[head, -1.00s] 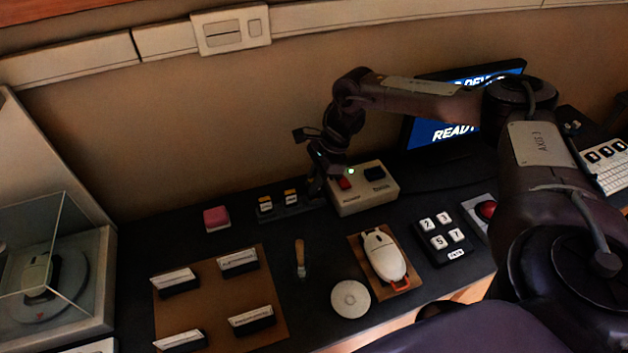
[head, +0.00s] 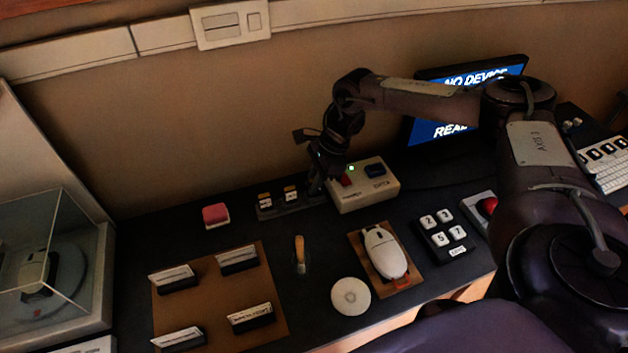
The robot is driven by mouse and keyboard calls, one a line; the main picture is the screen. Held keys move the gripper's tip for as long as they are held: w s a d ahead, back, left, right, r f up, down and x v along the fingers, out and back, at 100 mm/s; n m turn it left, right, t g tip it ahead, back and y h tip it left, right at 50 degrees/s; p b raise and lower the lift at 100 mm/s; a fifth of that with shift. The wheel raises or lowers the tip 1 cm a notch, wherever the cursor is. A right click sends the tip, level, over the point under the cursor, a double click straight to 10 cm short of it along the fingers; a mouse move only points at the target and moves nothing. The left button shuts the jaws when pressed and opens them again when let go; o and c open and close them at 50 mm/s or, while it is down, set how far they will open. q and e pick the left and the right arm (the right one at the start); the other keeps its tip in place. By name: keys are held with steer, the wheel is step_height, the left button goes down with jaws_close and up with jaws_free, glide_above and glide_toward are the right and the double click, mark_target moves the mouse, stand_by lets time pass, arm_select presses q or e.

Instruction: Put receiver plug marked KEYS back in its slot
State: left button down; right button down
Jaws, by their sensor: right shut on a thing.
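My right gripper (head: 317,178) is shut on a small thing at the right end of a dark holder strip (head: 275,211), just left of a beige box. The held thing is mostly hidden by the dark jaws and I cannot read its marking. My left gripper is not in view.
The beige box (head: 362,193) with a red and a blue button stands close to my right gripper. A monitor (head: 462,97) stands behind my arm.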

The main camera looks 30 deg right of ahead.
steer(key=shift+f, duration=0.25)
steer(key=c, duration=0.9)
jaws_free()
steer(key=shift+o, duration=0.2)
steer(key=shift+r, duration=0.1)
steer(key=shift+r+p, duration=2.7)
steer(key=shift+r, duration=0.75)
